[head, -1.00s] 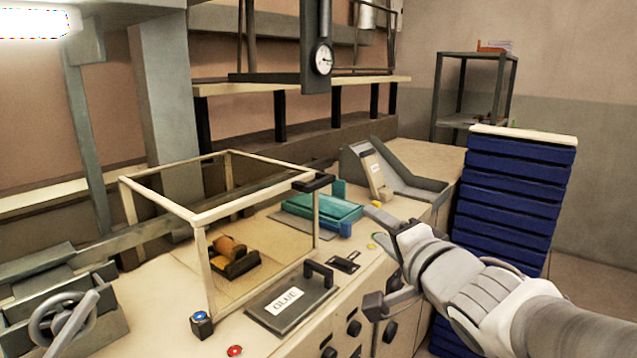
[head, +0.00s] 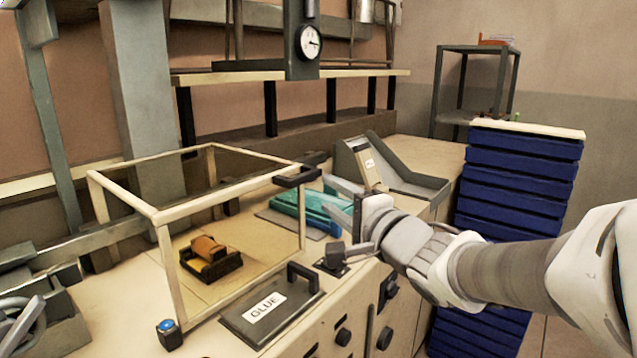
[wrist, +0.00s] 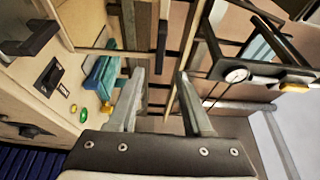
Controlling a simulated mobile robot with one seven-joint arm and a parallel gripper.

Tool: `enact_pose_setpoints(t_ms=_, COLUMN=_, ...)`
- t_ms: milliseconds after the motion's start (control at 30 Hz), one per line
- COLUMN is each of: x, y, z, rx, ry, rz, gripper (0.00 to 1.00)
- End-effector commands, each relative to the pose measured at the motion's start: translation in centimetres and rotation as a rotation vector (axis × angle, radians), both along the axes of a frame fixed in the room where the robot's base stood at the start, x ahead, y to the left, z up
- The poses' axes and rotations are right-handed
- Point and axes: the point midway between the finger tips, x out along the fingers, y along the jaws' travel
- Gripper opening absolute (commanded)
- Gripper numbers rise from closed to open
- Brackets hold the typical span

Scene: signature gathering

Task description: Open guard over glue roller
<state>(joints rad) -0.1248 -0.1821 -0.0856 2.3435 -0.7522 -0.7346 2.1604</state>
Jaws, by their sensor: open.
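The guard (head: 155,216) is a clear box with a cream frame, standing closed over the glue roller. Its dark handle (head: 297,176) is at the upper right corner. The orange-brown glue roller (head: 208,246) sits in a dark tray inside it. My gripper (head: 334,218) is open and empty, right of the guard and a little below and apart from the handle. Its fingers point left toward the guard. In the wrist view my gripper (wrist: 160,75) shows two spread fingers with nothing between them.
A dark lid marked GLUE (head: 270,308) with a raised handle lies before the guard. A teal block (head: 305,208) sits behind my fingers; it also shows in the wrist view (wrist: 102,80). Blue stacked trays (head: 515,205) stand right. A gauge (head: 308,42) hangs above.

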Motion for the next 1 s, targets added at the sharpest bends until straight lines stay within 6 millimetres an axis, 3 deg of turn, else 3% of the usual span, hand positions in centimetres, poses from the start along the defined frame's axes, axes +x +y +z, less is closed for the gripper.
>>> enact_pose_setpoints(t_ms=300, x=5.6, y=3.2, z=-0.2, rx=0.000, ry=0.000, rz=0.001, gripper=0.50)
enact_pose_setpoints(t_ms=500, x=8.2, y=4.7, z=-0.1, rx=0.001, ry=0.000, rz=0.000, gripper=0.50)
enact_pose_setpoints(t_ms=700, x=9.3, y=5.3, z=0.0, rx=0.000, ry=0.001, rz=0.000, gripper=0.50)
enact_pose_setpoints(t_ms=1000, x=9.4, y=5.3, z=0.0, rx=0.000, ry=0.000, rz=-0.001, gripper=0.48)
